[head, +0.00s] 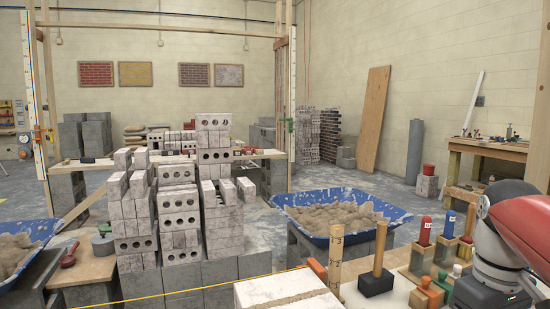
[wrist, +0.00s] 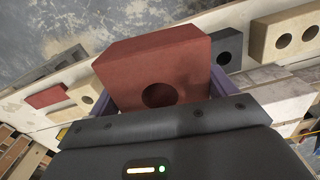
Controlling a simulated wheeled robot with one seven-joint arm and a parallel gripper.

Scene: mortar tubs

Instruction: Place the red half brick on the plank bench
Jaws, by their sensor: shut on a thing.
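A red half brick (wrist: 150,68) with a round dark hole in its near face fills the middle of the wrist view. My gripper (wrist: 158,92) is shut on it, a purple finger at each side. The brick is tilted in the picture and appears raised above the surfaces behind it. A pale plank (wrist: 20,114) runs diagonally behind it, partly hidden by the brick. In the head view, a plank bench (head: 95,166) stands behind the pale block stacks. My arm is at the right edge there; gripper and brick are out of that view.
In the wrist view, a dark grey block (wrist: 229,45) and a tan holed block (wrist: 285,38) are to the right; a smaller red block (wrist: 47,96) is left. In the head view, tall block stacks (head: 180,215) and a blue mortar tub (head: 300,226) stand ahead.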

